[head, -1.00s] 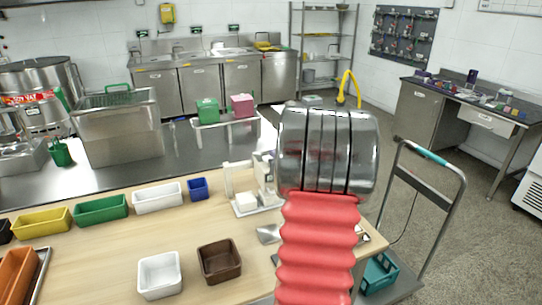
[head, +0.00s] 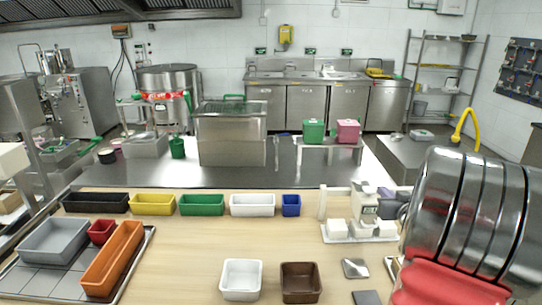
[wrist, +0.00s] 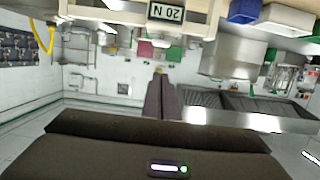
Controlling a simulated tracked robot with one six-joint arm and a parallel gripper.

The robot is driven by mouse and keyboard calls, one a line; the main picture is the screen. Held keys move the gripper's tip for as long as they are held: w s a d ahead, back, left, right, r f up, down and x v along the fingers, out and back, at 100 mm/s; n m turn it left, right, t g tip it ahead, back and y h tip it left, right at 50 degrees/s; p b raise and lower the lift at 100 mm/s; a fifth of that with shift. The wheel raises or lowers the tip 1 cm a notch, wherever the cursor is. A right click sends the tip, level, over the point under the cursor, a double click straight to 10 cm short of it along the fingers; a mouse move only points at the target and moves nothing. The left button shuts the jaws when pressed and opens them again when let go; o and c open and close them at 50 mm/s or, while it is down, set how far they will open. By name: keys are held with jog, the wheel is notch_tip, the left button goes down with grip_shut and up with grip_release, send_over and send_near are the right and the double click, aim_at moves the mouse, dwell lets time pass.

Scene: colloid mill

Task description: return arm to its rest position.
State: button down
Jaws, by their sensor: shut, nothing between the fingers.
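My arm shows in the head view as a ribbed metal section above a red bellows at the right, in front of the table's right end. The fingers point into open air towards the far wall and sinks.
The wooden table (head: 180,265) holds several coloured bins, a white bin (head: 241,280), a brown bin (head: 301,283) and a white device (head: 365,205) close to my arm. A tray (head: 60,280) with bins lies at left. A steel counter (head: 300,178) stands behind.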

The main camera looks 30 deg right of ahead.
jog(key=s+d+f+m+g+h, duration=0.1)
jog(key=s+d+f+m+g, duration=0.1)
jog(key=s+f+g, duration=0.5)
jog(key=s+a+f+g, duration=0.2)
jog(key=s+a, duration=0.1)
jog(key=a, duration=0.2)
jog(key=a+r+n+y, duration=0.2)
jog(key=a+r+y, duration=0.1)
jog(key=a, duration=1.3)
jog(key=s+a+r+n+y, duration=0.1)
jog(key=a+r+n+y, duration=0.1)
jog(key=a, duration=1.5)
jog(key=s+a+r+n+t+y, duration=0.1)
jog(key=a+r+n+y, duration=0.2)
jog(key=a, duration=1.3)
jog(key=shift+s+a+r+n+y, duration=0.15)
jog(key=shift+a+r+n+y, duration=0.15)
jog(key=shift+r+n, duration=0.3)
